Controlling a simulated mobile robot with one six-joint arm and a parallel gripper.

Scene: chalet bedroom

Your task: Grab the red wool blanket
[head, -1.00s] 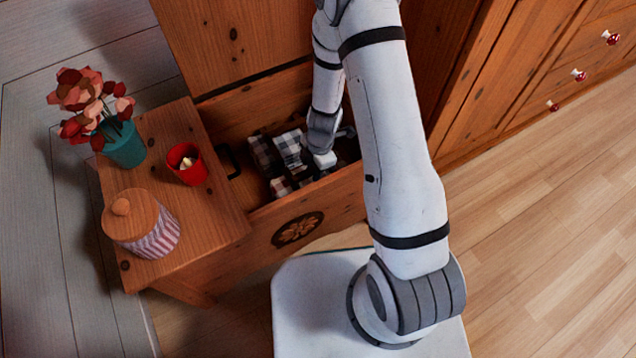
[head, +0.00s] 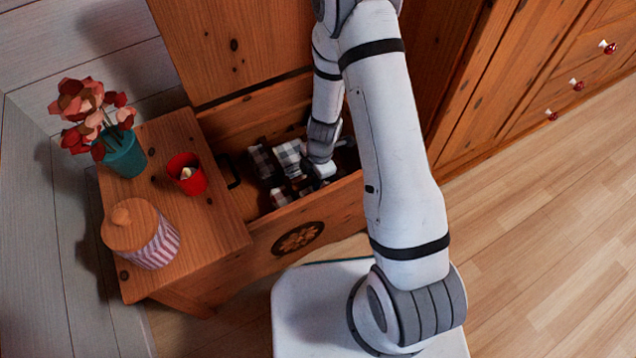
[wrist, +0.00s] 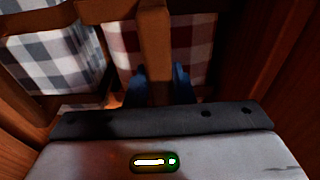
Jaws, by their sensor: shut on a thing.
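A red-and-white checked blanket (wrist: 190,35) shows in the wrist view, behind an upright brown band (wrist: 155,50). I cannot tell whether the band is a strap or wood. My gripper (wrist: 160,85) has its two dark blue fingers on either side of this band, in front of the red-checked cloth, and is shut on it. In the head view my gripper's wrist (head: 322,168) reaches down into the open wooden chest (head: 265,245).
A grey-and-white checked blanket (wrist: 60,50) lies left of the red one. A small wooden table (head: 190,235) beside the chest holds a red candle cup (head: 187,178), a teal flower pot (head: 124,155) and a striped jar (head: 155,245). Floor at right is clear.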

